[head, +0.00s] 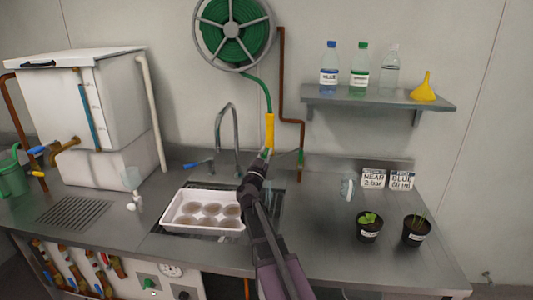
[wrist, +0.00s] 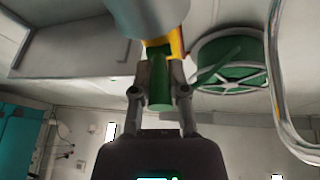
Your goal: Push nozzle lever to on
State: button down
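The nozzle (head: 269,130) has a yellow body and hangs on a green hose above the sink. My gripper (head: 265,155) is at its lower end. In the wrist view, my gripper (wrist: 160,80) has its two fingers on either side of a green cylindrical part (wrist: 158,88) of the nozzle and appears shut on it. The yellow part (wrist: 165,46) with an orange edge lies just beyond the fingertips. A blue-grey rounded body (wrist: 150,14) hides part of the view above it. I cannot make out the lever or its position for certain.
The hose reel (head: 233,30) is on the wall above. A curved faucet (head: 228,125) stands left of my arm. A white tray (head: 203,223) with round cups sits at the sink. A shelf (head: 380,101) with bottles and potted plants (head: 369,230) are to the right.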

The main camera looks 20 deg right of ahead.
jog(key=shift+f, duration=0.15)
jog(key=b, duration=0.2)
jog(key=shift+f+t+h+b, duration=0.25)
jog(key=shift+t+h+b, duration=0.05)
jog(key=shift+t+h, duration=0.1)
jog(key=h+b, duration=0.1)
jog(key=t+h+b, duration=0.1)
jog(key=b, duration=0.1)
jog(key=shift+w+d+f+b, duration=0.1)
jog(key=shift+f+b, duration=0.15)
jog(key=shift+b, duration=0.05)
jog(key=shift+m+t+h+b, duration=0.3)
jog(key=shift+t+h+b, duration=0.1)
jog(key=shift+t+b, duration=0.15)
jog(key=shift+r, duration=0.1)
jog(key=c, duration=0.6)
grip_release()
jog(key=shift+r+g+p, duration=0.25)
jog(key=shift+p, duration=0.4)
jog(key=shift+r+g+y+p, duration=0.2)
jog(key=shift+g+y+p, duration=0.2)
jog(key=shift+y+p, duration=0.45)
jog(key=p, duration=0.1)
jog(key=g+y+p, duration=0.1)
jog(key=p, duration=0.1)
jog(key=shift+r+y, duration=0.2)
jog(key=shift+y, duration=0.05)
